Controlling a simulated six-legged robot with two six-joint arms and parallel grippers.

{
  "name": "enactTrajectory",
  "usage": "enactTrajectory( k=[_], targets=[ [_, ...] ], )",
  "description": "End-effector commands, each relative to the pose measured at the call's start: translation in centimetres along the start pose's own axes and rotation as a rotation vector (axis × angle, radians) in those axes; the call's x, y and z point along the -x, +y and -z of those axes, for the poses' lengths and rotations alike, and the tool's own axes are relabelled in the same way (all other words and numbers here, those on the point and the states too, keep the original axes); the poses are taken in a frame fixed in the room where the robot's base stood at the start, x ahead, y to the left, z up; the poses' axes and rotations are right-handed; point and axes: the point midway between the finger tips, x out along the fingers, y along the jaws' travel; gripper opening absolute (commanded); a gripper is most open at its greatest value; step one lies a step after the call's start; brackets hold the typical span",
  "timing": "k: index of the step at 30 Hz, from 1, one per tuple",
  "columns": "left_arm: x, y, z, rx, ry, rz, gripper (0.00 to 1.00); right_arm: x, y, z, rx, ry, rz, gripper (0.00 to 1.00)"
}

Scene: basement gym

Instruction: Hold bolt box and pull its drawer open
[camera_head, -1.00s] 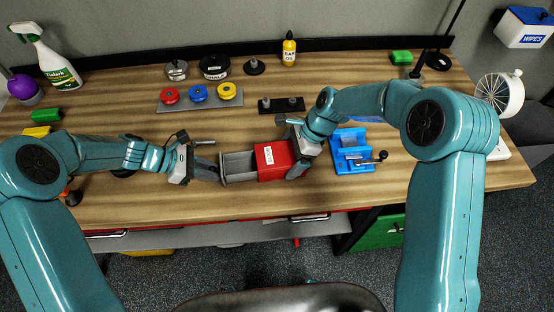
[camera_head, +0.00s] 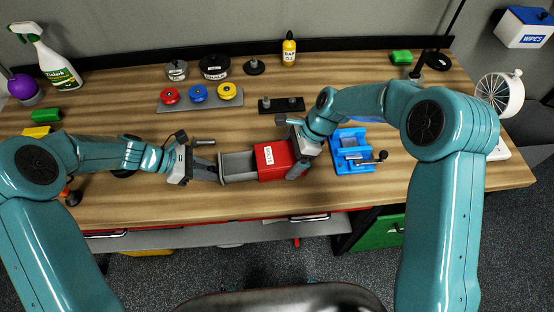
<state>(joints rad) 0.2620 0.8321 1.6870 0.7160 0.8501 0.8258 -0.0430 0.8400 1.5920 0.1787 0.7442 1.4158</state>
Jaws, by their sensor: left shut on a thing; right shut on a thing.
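The red bolt box (camera_head: 273,160), with a white label on top, lies on the wooden bench at the middle. Its grey drawer (camera_head: 238,166) is pulled out to the left and looks empty. My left gripper (camera_head: 210,169) is shut on the drawer's left end; the fingers hide the handle. My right gripper (camera_head: 297,160) is shut on the right end of the bolt box. Its fingers partly hide that end.
A blue vise (camera_head: 352,152) stands right of the box. Behind are a tray (camera_head: 172,107) with red, blue and yellow discs and a black peg plate (camera_head: 281,105). A spray bottle (camera_head: 50,62) stands back left. The bench front is clear.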

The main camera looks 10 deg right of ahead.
Motion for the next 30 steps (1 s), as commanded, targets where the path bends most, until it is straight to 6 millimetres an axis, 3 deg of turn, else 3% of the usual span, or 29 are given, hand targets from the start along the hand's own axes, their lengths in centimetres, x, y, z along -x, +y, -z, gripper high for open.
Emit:
enactTrajectory(
  k=[5, 6, 8, 9, 18, 30],
  targets=[
    [0.0, 0.1, 0.0, 0.0, 0.0, -0.001, 0.0, 0.0, 0.1, 0.0, 0.002, 0.0, -0.003, 0.65],
    [0.0, 0.0, 0.0, 0.0, 0.0, -0.001, 0.29, 0.0, 0.1, 0.0, 0.002, 0.0, -0.003, 0.65],
    [0.0, 0.0, 0.0, 0.0, 0.0, -0.001, 0.48, 0.0, 0.1, 0.0, 0.002, 0.0, -0.002, 0.65],
    [0.0, 0.0, 0.0, 0.0, 0.0, -0.001, 0.51, 0.0, 0.1, 0.0, 0.002, 0.0, -0.002, 0.65],
    [0.2, 0.0, 0.0, 0.0, 0.0, -0.001, 0.51, 0.0, 0.0, 0.0, 0.001, 0.0, 0.0, 0.65],
    [3.7, 0.1, 0.0, -0.001, 0.0, -0.002, 0.51, 0.0, 0.0, 0.0, 0.0, 0.0, 0.0, 0.65]
  ],
)
